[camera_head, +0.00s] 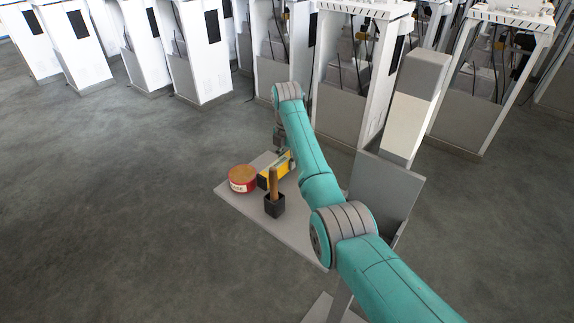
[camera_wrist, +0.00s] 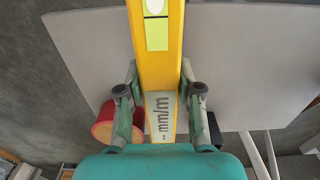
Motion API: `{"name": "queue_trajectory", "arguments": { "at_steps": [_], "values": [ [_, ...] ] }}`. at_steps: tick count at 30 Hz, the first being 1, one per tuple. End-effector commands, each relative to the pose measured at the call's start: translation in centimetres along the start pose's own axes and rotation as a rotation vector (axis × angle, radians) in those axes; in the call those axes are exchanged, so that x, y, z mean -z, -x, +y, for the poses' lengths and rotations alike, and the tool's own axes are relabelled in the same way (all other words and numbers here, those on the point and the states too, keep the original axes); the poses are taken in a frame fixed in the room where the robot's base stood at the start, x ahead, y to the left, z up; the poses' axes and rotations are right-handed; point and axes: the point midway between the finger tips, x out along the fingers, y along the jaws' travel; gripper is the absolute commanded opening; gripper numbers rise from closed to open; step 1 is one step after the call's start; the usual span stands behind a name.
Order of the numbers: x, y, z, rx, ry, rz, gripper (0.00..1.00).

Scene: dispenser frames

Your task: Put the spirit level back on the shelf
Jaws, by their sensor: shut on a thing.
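In the wrist view the level (camera_wrist: 155,65) runs up the middle, with a pale "mm/m" face and a green vial. My gripper (camera_wrist: 160,80) is shut on it, one finger on each side. The shelf (camera_wrist: 245,65) spreads out behind it. In the head view my arm partly hides the gripper and level. I cannot tell whether the level touches the board.
The red roll (camera_head: 242,178) lies at the board's left edge. A grey panel and white post (camera_head: 408,115) rise to the right. White dispenser frames (camera_head: 205,55) line the back. Open floor lies left.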

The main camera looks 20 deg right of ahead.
Motion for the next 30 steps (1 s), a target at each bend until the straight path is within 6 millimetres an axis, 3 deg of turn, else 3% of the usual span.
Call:
{"name": "queue_trajectory", "arguments": {
  "at_steps": [4,15,16,18,30],
  "values": [
    [0.0,-2.0,0.0,0.001,0.0,0.001,0.0],
    [0.0,-2.4,0.0,0.0,0.0,0.0,0.0],
    [0.0,-2.4,0.0,0.0,0.0,0.0,0.4],
    [0.0,-2.4,0.0,0.0,0.0,0.0,0.57],
    [0.1,-1.9,0.1,0.0,0.0,0.0,0.6]
  ]
}}
